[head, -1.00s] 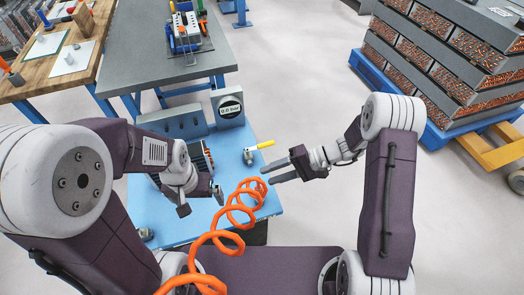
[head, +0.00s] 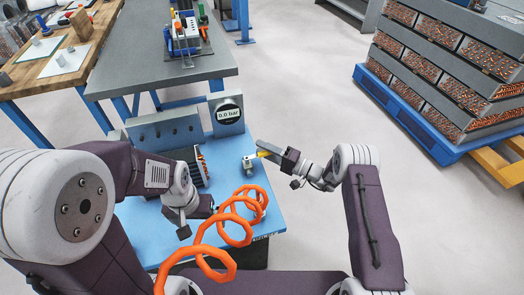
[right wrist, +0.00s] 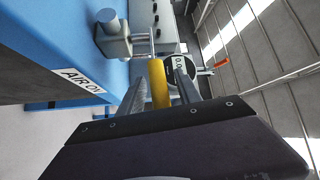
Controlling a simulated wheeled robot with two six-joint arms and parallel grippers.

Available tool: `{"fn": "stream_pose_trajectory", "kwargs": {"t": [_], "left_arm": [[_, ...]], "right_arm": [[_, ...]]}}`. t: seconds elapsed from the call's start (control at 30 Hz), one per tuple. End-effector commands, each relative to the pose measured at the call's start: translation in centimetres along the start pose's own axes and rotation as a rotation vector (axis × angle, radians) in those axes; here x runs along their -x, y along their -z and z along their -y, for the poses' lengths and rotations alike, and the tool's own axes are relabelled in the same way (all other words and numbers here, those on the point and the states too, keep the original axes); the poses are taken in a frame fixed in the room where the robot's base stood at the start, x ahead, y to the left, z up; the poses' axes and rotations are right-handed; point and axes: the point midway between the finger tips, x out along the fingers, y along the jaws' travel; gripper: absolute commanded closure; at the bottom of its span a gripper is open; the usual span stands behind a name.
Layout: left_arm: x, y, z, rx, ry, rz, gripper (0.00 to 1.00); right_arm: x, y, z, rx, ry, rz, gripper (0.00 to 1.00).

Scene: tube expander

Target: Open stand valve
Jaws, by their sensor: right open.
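The stand valve (head: 249,163) is a small grey fitting on the right part of the blue stand top. Its yellow handle (head: 263,154) points right toward my right gripper (head: 265,148). In the right wrist view the yellow handle (right wrist: 158,84) lies between the two fingers of the right gripper (right wrist: 158,88), with a visible gap on the right side. The fingers are open, and the grey valve body (right wrist: 114,38) is beyond their tips. My left gripper (head: 188,222) hangs over the front left of the stand; its finger opening is unclear.
A gauge (head: 228,113) reading 0.0 bar stands behind the valve. A coiled orange hose (head: 225,225) rises in front of it. A grey block (head: 165,130) is at the stand's back. Clear floor lies right of the stand; a loaded blue pallet (head: 410,120) is farther right.

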Motion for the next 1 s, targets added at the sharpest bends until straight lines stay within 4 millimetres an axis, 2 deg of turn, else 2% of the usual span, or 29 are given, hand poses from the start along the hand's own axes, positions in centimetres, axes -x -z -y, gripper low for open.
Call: {"fn": "stream_pose_trajectory", "kwargs": {"t": [0.1,0.3,0.33,0.47,0.5,1.0], "left_arm": [[-0.2,-0.02,0.0,0.0,0.0,0.0,0.0],[-0.16,-0.02,0.0,0.0,0.0,0.0,0.0],[-0.16,-0.02,0.0,0.0,0.0,0.0,0.0],[-0.16,-0.02,0.0,0.0,0.0,0.0,0.0],[-0.16,-0.02,0.0,0.0,0.0,0.0,0.0],[-0.16,-0.02,0.0,0.0,0.0,0.0,0.0]], "right_arm": [[-0.69,-0.03,0.0,-0.001,0.001,0.001,0.59],[-0.74,0.0,0.05,-0.001,0.0,0.0,0.59],[-0.73,-0.01,0.05,-0.001,0.0,0.0,0.62],[-0.72,-0.01,0.04,-0.001,0.0,0.0,0.98],[-0.72,-0.01,0.04,-0.001,0.0,0.0,1.0],[-0.7,-0.04,0.01,-0.002,-0.001,0.001,1.0]]}}
